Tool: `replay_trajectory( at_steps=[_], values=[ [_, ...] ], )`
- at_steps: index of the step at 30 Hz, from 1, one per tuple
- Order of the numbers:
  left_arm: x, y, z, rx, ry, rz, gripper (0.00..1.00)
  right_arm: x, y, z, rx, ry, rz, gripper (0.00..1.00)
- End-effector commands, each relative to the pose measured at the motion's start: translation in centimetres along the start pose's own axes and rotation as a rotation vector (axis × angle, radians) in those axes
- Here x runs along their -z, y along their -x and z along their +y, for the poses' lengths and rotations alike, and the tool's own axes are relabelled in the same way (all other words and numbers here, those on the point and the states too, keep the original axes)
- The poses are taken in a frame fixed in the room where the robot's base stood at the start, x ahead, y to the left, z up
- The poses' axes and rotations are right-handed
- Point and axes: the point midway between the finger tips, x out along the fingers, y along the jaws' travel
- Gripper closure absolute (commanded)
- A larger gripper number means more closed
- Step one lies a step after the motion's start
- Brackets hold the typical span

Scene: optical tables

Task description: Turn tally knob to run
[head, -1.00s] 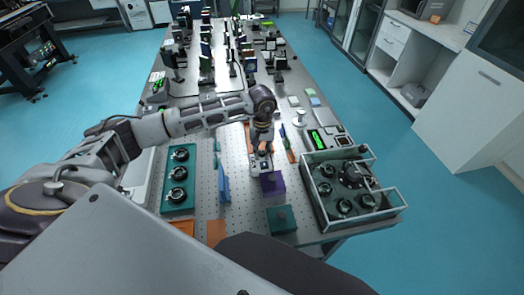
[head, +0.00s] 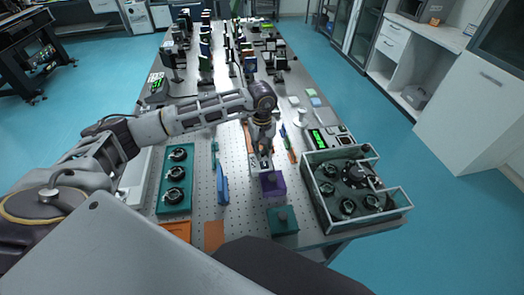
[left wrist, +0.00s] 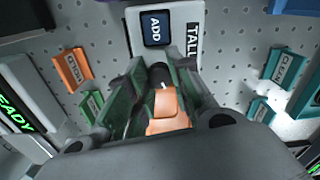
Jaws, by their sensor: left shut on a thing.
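The tally unit is a pale box with a dark screen reading ADD and a label reading TALLY, cut off at its edge, in the left wrist view (left wrist: 191,30). It also shows in the head view (head: 254,163), partly under my gripper. Its black knob (left wrist: 160,74) with a white mark sits between the fingers of my left gripper (left wrist: 158,85), which is shut on it. In the head view my left gripper (head: 263,155) points down at the tally unit. The knob is hidden there. My right gripper is not in view.
A purple block (head: 272,184) stands just in front of the tally unit. A teal block (head: 283,220) is nearer. A walled case with several round parts (head: 320,212) stands at right, a teal tray (head: 176,201) at left. Blue and orange pieces lie close by.

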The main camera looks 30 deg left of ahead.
Motion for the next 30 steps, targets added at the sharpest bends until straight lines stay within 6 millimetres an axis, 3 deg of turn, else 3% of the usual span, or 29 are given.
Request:
replay_trajectory(
  at_steps=[5,6,10,17,23,30],
  values=[
    [0.0,0.0,0.0,0.0,-0.001,-0.001,1.0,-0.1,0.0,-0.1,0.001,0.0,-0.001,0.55],
    [0.0,0.0,0.0,0.0,-0.001,-0.001,0.73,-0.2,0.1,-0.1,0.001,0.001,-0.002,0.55],
    [0.0,0.0,0.0,0.0,-0.002,-0.001,0.56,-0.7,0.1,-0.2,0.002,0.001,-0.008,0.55],
    [0.0,0.0,0.0,0.0,-0.002,-0.001,0.55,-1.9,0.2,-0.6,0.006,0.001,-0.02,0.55],
    [0.0,0.2,0.0,-0.001,-0.002,-0.001,0.55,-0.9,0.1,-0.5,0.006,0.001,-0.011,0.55],
    [0.1,1.9,0.1,-0.002,-0.002,0.001,0.55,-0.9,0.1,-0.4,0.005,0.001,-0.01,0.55]
  ],
)
